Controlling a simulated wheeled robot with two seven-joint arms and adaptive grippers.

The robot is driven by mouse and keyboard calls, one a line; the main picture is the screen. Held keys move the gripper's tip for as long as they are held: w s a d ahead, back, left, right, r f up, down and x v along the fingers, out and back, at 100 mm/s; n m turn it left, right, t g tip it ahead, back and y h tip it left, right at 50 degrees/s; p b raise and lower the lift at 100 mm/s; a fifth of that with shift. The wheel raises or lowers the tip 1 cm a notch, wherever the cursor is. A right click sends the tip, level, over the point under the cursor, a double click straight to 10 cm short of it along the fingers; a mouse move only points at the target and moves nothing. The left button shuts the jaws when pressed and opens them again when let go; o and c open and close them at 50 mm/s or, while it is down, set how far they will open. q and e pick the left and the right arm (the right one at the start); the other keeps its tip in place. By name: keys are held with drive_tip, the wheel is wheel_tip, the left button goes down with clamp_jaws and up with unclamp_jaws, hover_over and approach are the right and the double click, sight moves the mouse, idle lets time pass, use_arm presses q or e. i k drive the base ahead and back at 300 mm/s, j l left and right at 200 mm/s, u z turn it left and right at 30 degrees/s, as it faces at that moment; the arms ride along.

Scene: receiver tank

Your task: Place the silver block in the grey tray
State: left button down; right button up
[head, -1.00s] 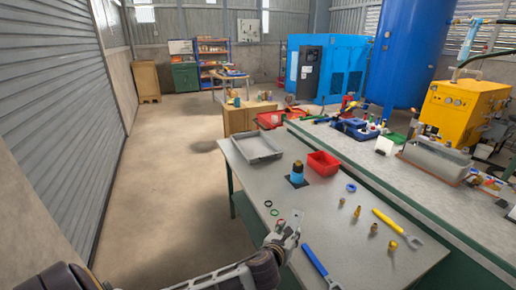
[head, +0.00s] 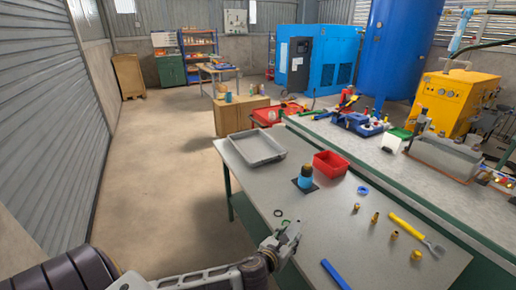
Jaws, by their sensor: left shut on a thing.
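The grey tray (head: 257,160), shallow and rectangular, sits empty at the far left corner of the near grey table. My left gripper (head: 292,234) is over the table's near left part, well short of the tray. It is shut on a small silvery piece at its tips, which looks like the silver block (head: 294,229); the fingers and the small size hide most of its shape. No other silver block shows on the table. My right gripper is not in view.
A red bin (head: 330,165) and a blue-black cylinder (head: 305,177) stand right of the tray. Brass fittings (head: 375,217), a yellow-handled tool (head: 408,227) and a blue-handled tool (head: 334,273) lie to the right.

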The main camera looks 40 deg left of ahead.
sight(254, 153)
drive_tip(key=i+j+z, duration=0.2)
drive_tip(key=j, duration=0.5)
drive_tip(key=j+z, duration=0.25)
drive_tip(key=j, duration=0.45)
drive_tip(key=k, duration=0.05)
